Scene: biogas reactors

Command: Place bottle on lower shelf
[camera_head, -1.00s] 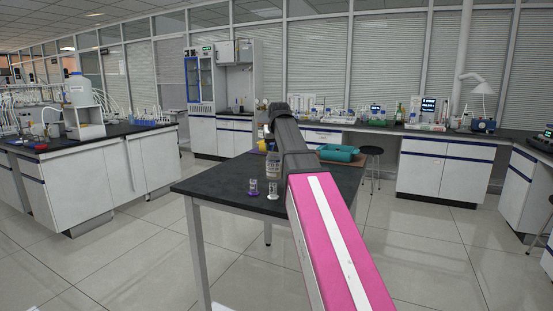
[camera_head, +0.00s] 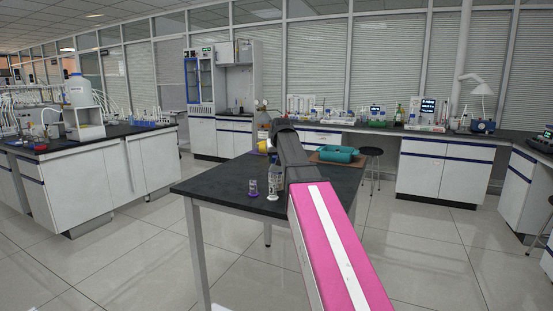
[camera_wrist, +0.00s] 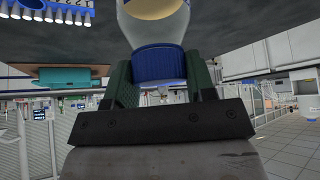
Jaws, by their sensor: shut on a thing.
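My gripper (camera_wrist: 160,66) is shut on the blue cap of a bottle; its green-sided fingers press the cap (camera_wrist: 158,64) from both sides. The bottle's clear body (camera_wrist: 158,32), with pale yellowish contents, runs off the top edge of the wrist view. In the head view a clear bottle shape (camera_head: 263,122) shows just left of my dark wrist, above the far part of the black table; my fingers are hidden there. A white two-level shelf stand (camera_head: 88,131) is on the left bench, with a large blue-capped bottle (camera_head: 78,92) on its top.
The black table (camera_head: 215,186) carries a clear bottle (camera_head: 275,177), two small purple and clear vessels (camera_head: 253,187) and a teal tray (camera_head: 337,154). Tubes and racks crowd the left bench. A black stool (camera_head: 371,152) stands behind the table. The floor at left front is clear.

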